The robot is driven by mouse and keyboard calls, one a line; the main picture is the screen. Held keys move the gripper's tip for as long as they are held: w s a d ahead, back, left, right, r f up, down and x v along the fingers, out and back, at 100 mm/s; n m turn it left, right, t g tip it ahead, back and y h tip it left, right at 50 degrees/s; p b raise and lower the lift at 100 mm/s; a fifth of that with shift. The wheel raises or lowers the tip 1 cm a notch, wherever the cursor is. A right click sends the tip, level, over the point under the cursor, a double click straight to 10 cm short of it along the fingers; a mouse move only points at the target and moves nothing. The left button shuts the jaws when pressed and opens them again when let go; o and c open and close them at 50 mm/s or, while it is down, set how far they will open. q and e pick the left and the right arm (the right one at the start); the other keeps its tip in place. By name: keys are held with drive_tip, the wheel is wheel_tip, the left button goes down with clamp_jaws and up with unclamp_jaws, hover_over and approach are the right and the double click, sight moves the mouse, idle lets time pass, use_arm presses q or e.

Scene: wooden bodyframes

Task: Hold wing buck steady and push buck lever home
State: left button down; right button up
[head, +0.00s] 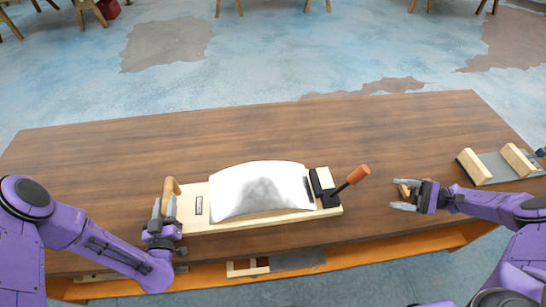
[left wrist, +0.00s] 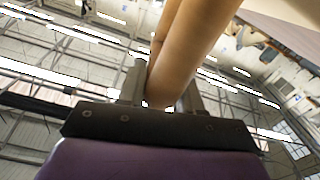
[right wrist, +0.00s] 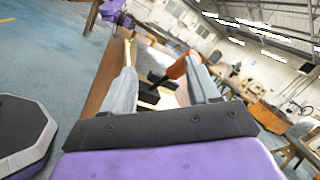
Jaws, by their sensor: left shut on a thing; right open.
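The wing buck (head: 270,222) is a pale wooden base lying on the table, with a curved silver panel (head: 260,187) on top. A wooden handle (head: 171,188) stands at its left end. My left gripper (head: 164,210) is shut on this handle, which also fills the jaws in the left wrist view (left wrist: 190,50). The buck lever (head: 350,179), a dark rod with an orange grip, leans up and right from a black clamp at the right end. My right gripper (head: 404,194) is open and empty, right of the lever and apart from it. The orange grip (right wrist: 178,69) shows beyond its fingers in the right wrist view.
A grey plate with wooden blocks (head: 493,168) lies at the table's right end. A small tan thing (head: 403,189) shows by my right fingers, unclear. A shelf (head: 215,272) below the front edge holds a frame and grey sheet. The table (head: 250,130) behind the buck is clear.

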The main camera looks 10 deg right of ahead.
sight(354, 174)
drive_tip(key=w+r+m+g+h, duration=0.2)
drive_tip(key=w+m+g, duration=0.1)
drive_tip(key=w+m, duration=0.45)
drive_tip(key=shift+n, duration=0.45)
drive_tip(key=a, duration=1.2)
drive_tip(key=shift+w+a+f, duration=0.1)
drive_tip(key=shift+w+f, duration=0.05)
drive_tip(key=shift+f, duration=0.15)
clamp_jaws()
